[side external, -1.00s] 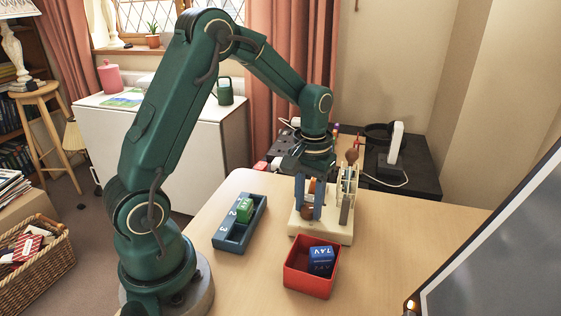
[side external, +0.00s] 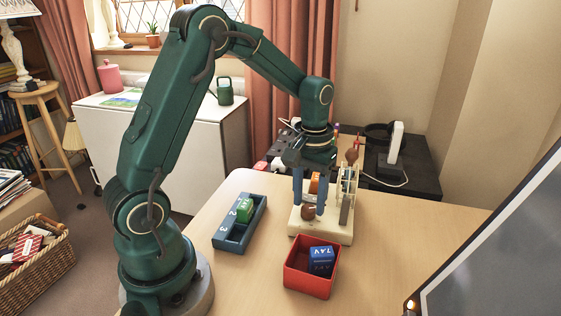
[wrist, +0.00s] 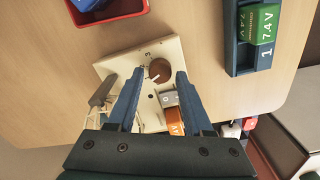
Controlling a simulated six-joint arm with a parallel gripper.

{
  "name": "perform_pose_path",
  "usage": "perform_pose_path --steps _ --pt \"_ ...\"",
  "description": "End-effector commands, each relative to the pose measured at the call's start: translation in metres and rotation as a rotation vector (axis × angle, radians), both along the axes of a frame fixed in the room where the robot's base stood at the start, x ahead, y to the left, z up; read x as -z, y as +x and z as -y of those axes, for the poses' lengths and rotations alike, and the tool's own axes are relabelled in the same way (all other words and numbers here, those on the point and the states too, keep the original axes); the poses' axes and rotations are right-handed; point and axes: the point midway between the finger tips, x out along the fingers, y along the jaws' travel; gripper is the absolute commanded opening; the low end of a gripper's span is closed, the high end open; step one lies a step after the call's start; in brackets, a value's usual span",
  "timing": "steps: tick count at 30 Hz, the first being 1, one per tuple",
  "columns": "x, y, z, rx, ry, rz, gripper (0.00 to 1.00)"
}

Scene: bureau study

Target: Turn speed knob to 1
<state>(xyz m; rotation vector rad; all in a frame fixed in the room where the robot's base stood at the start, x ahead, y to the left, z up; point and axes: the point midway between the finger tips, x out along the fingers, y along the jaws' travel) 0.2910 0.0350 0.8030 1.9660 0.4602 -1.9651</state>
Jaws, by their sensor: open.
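The brown round speed knob (wrist: 159,70) sits on a cream base (wrist: 118,65) and carries a short white pointer line. In the wrist view the line points toward the lower left; the dial marks near it are too small to read surely. The knob also shows low on the base in the side view (side external: 308,213). My gripper (wrist: 160,73) is open and empty, pointing down, with one finger on each side of the knob in the wrist view. In the side view my gripper (side external: 310,205) is over the base; contact with the knob cannot be told.
An orange block (wrist: 174,122) and upright parts stand on the base beside my fingers. A red bin (side external: 308,284) holds a blue 7.4V block. A blue numbered tray (side external: 231,245) holds a green block. Bare table lies between tray and base.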

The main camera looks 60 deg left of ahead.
Motion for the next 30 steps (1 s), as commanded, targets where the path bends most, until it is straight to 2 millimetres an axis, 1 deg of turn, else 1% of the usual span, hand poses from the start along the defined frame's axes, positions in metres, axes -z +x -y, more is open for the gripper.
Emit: perform_pose_path --steps 1,3,6,9,20,23,25,28,30 --pt "-0.008 0.001 0.000 0.000 0.002 0.006 0.51" --pt "-0.018 0.001 0.000 0.000 0.001 0.007 0.51" --pt "-0.030 0.001 0.000 0.000 0.002 0.006 0.51" --pt "-0.037 0.000 0.000 0.000 0.001 0.004 0.51" --pt "-0.040 0.000 0.002 0.005 0.001 0.007 0.51" --pt "-0.054 0.003 0.006 0.021 0.013 0.051 0.51" --pt "-0.068 0.001 0.011 0.038 0.022 0.091 0.51" --pt "-0.091 -0.009 0.023 0.075 0.036 0.160 0.51" --pt "-0.105 -0.020 0.032 0.109 0.046 0.210 0.51"
